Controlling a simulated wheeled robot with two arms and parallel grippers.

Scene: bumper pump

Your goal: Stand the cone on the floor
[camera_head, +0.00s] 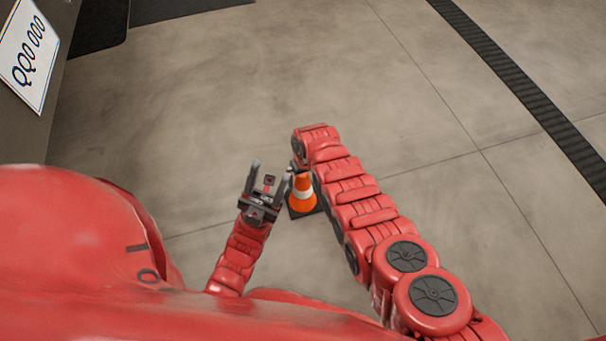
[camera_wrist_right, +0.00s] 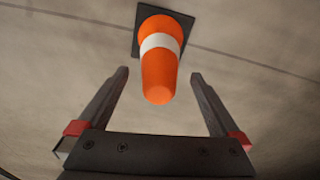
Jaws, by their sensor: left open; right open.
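The orange cone (camera_head: 304,183) has a white band and a dark square base. It appears to stand upright on the floor, partly covered by my right arm in the head view. In the right wrist view the cone (camera_wrist_right: 160,75) points its tip toward the camera. My right gripper (camera_wrist_right: 160,76) is open, with one finger on each side of the cone's upper part and visible gaps to both. In the head view the right gripper is mostly hidden behind its arm. My left gripper (camera_head: 271,169) is open and empty, just left of the cone.
The concrete floor (camera_head: 400,100) around the cone is clear. A dark grooved strip (camera_head: 530,95) crosses the floor at the right. A white sign (camera_head: 28,55) is on a dark panel at the upper left, with a dark mat (camera_head: 100,25) near it.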

